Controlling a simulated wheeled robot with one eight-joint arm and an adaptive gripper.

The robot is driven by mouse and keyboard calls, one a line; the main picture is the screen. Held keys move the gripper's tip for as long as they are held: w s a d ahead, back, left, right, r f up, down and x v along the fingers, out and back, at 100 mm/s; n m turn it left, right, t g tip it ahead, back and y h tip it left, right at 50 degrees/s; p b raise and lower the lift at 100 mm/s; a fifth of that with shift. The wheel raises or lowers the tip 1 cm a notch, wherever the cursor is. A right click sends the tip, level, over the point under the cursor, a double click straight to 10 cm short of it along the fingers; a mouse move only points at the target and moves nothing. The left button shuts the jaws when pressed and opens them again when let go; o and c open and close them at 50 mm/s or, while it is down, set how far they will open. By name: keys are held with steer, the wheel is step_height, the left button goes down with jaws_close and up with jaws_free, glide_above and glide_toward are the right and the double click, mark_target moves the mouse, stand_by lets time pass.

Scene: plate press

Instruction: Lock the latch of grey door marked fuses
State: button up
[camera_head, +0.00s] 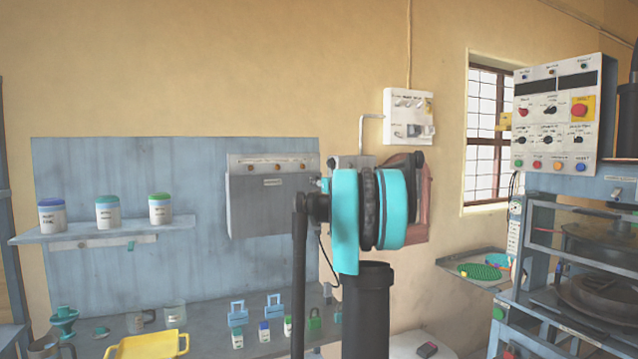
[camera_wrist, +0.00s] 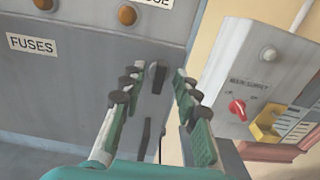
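The grey door (camera_head: 262,208) is a flat panel on the blue wall board, closed as far as I can see. In the wrist view the grey door (camera_wrist: 55,90) carries a white FUSES label (camera_wrist: 32,45). A small dark latch (camera_wrist: 158,78) stands at its right side. My gripper (camera_wrist: 160,82) is open, its green-padded fingers on either side of the latch, which appears between the tips. I cannot tell whether they touch it. A dark bar (camera_wrist: 146,138) shows lower between the fingers. In the head view my arm hides the gripper and latch.
A main supply box (camera_wrist: 262,75) with a red knob (camera_wrist: 237,109) and yellow part is close on the right. Several padlocks and small bottles stand on the bench below the door. A shelf (camera_head: 100,232) with jars is at left.

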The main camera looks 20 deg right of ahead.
steer(key=shift+w, duration=0.4)
steer(key=shift+c, duration=0.2)
jaws_close()
